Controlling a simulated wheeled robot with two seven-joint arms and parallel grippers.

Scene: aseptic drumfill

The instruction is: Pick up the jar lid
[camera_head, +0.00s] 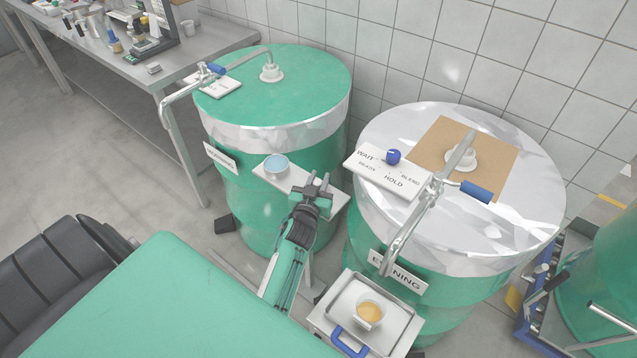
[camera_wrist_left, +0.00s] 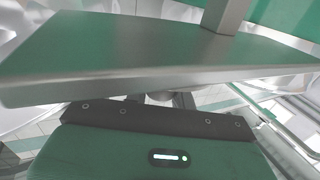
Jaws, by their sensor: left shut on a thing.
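My left gripper (camera_head: 318,182) reaches over the small steel shelf (camera_head: 335,206) in front of the left drum. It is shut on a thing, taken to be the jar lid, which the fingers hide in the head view. In the left wrist view a small pale piece (camera_wrist_left: 158,98) shows by the dark fingers, mostly covered by the shelf plate (camera_wrist_left: 130,55). I cannot tell whether the lid touches the shelf. A small round jar with a pale blue top (camera_head: 277,166) stands on the shelf, left of the gripper. My right gripper is not in view.
The left drum (camera_head: 310,90) stands close behind the shelf. The right drum (camera_head: 535,195) carries a sign plate with a blue knob (camera_head: 393,157) and a tap pipe (camera_head: 410,235). A tray (camera_head: 405,318) with a cup (camera_head: 369,312) is at front right. A cluttered bench (camera_head: 185,62) is at back left.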

